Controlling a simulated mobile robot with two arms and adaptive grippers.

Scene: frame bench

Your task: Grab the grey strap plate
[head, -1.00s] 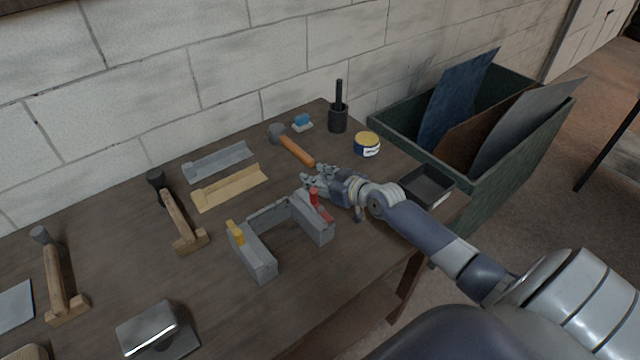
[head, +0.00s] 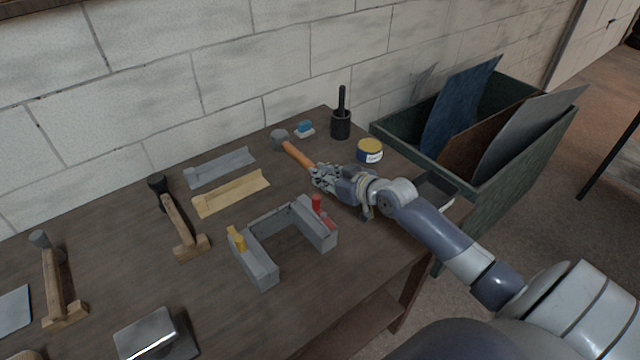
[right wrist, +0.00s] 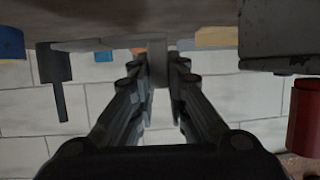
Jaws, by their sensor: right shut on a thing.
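My right gripper (head: 317,176) is above the bench, behind the red-handled end of the grey clamping frame (head: 262,268) and by the end of the orange hammer handle. In the right wrist view its two fingers (right wrist: 158,72) are closed on a narrow grey piece, which I take to be the grey strap plate (right wrist: 158,62). The fingers hide this piece in the head view, so its full shape does not show. My left gripper is not in view.
A hammer (head: 297,153), a yellow-lidded tin (head: 370,151), a black cup (head: 341,125) and a dark tray (head: 436,188) are nearby. Grey (head: 220,168) and yellowish (head: 230,194) angled strips lie left. A green bin (head: 490,205) stands right of the bench.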

